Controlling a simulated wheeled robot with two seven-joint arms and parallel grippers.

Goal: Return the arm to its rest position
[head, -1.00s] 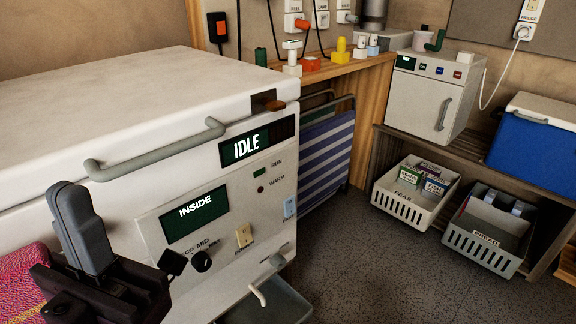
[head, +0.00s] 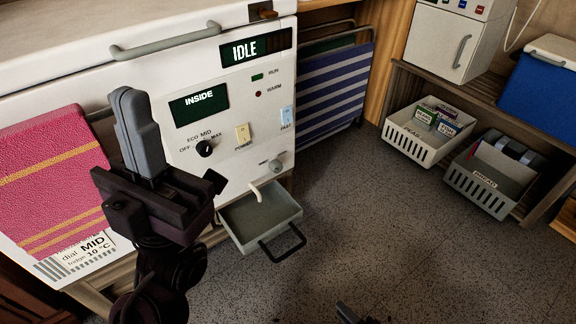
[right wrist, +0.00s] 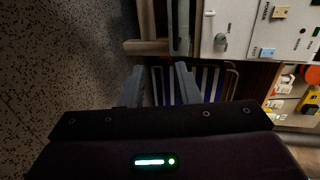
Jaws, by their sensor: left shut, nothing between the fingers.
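My left gripper (head: 124,92) stands upright in front of the white machine's front, left of the control panel (head: 225,115), with its grey fingers together and nothing between them. My right gripper (right wrist: 160,72) shows in the right wrist view with two grey fingers apart and nothing between them. Only a small dark tip at the bottom edge of the head view may be part of it. The white machine (head: 283,45) has its lid down, with a grey handle (head: 165,44). Its displays read IDLE and INSIDE. The dial (head: 205,148) is on the panel.
A grey tray (head: 236,240) with a black handle sits low under the machine's spout. A pink towel (head: 50,180) hangs at left. A folded striped chair (head: 335,85) leans beside the machine. Bins (head: 405,145) (head: 470,192) and a blue cooler (head: 540,95) stand at right. Middle floor is clear.

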